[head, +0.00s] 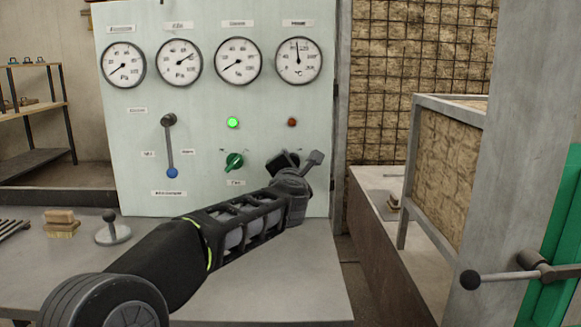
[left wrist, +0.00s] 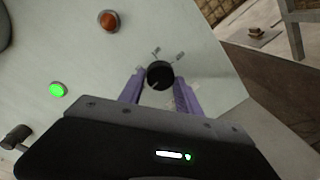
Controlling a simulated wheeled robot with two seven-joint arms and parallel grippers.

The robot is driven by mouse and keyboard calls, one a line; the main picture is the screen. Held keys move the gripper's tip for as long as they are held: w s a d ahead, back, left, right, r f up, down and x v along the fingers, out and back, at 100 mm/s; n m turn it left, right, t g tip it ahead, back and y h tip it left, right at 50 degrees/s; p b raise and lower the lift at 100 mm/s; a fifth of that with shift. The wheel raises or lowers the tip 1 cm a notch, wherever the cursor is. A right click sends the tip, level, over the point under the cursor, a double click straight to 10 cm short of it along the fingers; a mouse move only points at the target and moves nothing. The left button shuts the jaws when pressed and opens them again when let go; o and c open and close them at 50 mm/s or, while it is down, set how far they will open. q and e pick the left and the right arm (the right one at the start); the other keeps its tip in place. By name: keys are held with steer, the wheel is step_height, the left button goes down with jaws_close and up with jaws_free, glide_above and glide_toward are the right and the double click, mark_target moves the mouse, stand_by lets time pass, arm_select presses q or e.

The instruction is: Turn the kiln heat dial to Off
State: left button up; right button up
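A round black dial (left wrist: 160,75) sits on the pale panel in the left wrist view, with small labels beside it. I take it to be the heat dial. My left gripper (left wrist: 158,84) has its two purple fingers on either side of the dial, apart, with a narrow gap showing. In the head view my left gripper (head: 297,162) is at the panel's lower right, below the red lamp, and it covers the dial there. The dial's setting cannot be read. My right gripper is not in view.
The panel (head: 210,100) carries several gauges, a green lamp (head: 233,122), a dull red lamp (head: 292,122), a green fan knob (head: 233,161) and a lever with a blue end (head: 172,172). A brush (head: 61,223) and a grey knobbed piece (head: 113,230) stand on the bench at left.

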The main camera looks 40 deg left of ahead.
arm_select(q)
steer(key=o, duration=0.4)
steer(key=v, duration=0.7)
steer(key=shift+s+d, duration=0.25)
steer(key=shift+s, duration=0.05)
